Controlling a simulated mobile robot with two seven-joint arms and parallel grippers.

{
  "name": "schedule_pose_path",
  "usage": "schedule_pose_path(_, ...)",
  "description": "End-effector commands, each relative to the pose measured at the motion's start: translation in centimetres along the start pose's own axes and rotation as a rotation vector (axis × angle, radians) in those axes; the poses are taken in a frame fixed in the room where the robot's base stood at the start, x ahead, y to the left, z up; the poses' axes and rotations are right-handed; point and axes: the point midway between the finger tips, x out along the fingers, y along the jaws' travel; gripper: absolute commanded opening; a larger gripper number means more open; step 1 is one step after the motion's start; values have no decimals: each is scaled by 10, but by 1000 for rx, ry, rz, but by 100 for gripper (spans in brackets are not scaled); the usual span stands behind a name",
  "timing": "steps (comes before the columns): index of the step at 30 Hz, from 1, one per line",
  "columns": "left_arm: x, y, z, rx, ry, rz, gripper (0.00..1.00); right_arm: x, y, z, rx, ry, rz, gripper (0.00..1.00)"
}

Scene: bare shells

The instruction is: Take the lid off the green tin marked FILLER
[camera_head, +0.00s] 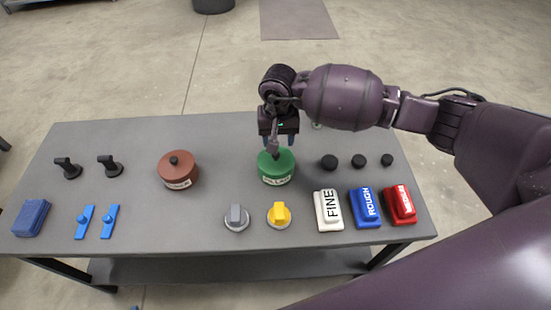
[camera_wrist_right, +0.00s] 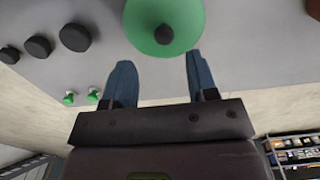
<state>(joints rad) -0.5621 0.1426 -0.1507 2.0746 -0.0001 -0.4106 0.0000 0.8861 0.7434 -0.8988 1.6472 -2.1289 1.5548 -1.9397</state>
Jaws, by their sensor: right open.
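The green tin (camera_head: 278,177) with a FILLER label stands upright near the middle of the grey table. Its green lid (camera_wrist_right: 184,15) is on it, with a dark round knob (camera_wrist_right: 164,34) at the centre. My right gripper (camera_head: 278,142) is open and empty just behind and above the tin. In the right wrist view, its two blue fingers (camera_wrist_right: 158,66) are spread apart on the near side of the lid, and the knob lies beyond the fingertips. In the head view the gripper partly hides the back of the lid. My left gripper is not in view.
A red-brown lidded pot (camera_head: 178,172) stands left of the tin. A grey knob (camera_head: 237,217) and a yellow knob (camera_head: 279,214) are in front. Black discs (camera_head: 329,162) and white, blue and red blocks (camera_head: 328,211) lie to the right. The table (camera_head: 225,150) is clear between pot and tin.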

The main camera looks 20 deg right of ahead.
Motion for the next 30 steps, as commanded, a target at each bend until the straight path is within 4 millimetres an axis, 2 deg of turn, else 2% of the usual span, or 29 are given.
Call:
schedule_pose_path(5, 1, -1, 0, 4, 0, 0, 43, 15, -2, 2, 1, -2, -1, 53)
schedule_pose_path(13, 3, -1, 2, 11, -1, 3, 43, 49, -6, 3, 2, -1, -2, 53)
schedule_pose_path(23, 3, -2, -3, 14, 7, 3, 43, 54, -6, 3, 1, 2, -2, 53)
schedule_pose_path(26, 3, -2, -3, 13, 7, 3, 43, 54, -6, 3, 1, 2, -2, 41)
schedule_pose_path(30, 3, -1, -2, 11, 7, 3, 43, 54, -6, 3, 1, 2, -2, 19)
